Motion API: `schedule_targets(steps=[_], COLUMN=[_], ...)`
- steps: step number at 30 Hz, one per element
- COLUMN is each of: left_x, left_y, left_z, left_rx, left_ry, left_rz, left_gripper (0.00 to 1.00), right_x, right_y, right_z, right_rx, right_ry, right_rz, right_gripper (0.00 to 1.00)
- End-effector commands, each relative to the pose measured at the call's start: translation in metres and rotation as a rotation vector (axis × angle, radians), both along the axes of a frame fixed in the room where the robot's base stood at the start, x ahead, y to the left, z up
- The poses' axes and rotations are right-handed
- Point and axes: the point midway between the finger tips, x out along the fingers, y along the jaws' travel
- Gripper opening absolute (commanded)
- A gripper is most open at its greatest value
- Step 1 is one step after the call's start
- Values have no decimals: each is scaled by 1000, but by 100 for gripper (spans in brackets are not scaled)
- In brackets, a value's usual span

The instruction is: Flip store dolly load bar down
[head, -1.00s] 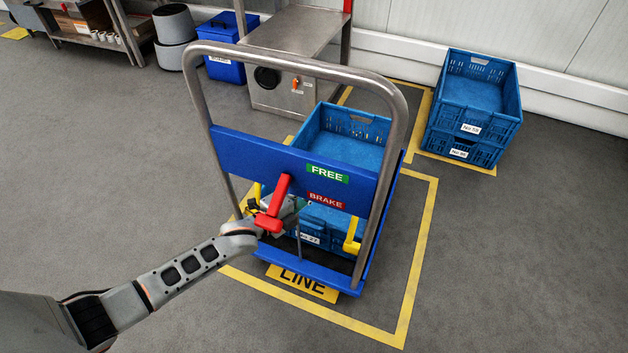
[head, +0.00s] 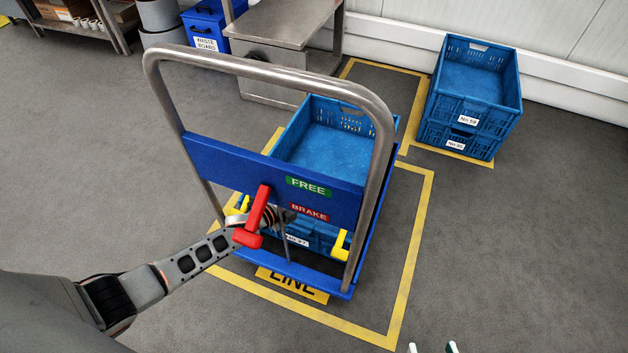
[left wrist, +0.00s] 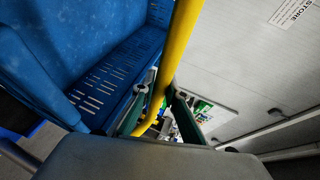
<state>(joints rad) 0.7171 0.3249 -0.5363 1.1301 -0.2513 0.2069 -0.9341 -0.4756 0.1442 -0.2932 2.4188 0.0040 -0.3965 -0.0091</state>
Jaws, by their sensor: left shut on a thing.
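The store dolly has a steel push handle (head: 268,66) and a blue board (head: 222,164) with a green FREE and a red BRAKE label. A red lever (head: 257,212) is on the board. The yellow load bar shows in part behind the board, at its right end (head: 340,245) and left. In the left wrist view the yellow bar (left wrist: 183,45) runs between the fingers of my left gripper (left wrist: 160,95), which is shut on it. In the head view the lever and board partly hide this gripper. My right gripper's fingertips (head: 431,348) show apart at the bottom edge, empty.
Blue crates (head: 345,150) stand on the dolly, inside a yellow floor outline (head: 413,255). Two stacked crates (head: 470,100) stand at the back right. A steel bench (head: 275,40) and a blue waste bin (head: 205,30) are behind. Grey floor is free at left and right.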

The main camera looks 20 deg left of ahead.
Motion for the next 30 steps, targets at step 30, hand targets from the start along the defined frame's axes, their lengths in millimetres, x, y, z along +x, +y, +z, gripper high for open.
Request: schedule_targets(steps=[30], left_x=[-2], left_y=[1], left_z=[-66], left_rx=[18], left_ry=[286], left_rz=[-3], left_gripper=[0], right_x=[-8], right_y=[-13], right_z=[-12], right_rx=[-60], right_ry=[25], right_rz=[14], right_gripper=[40])
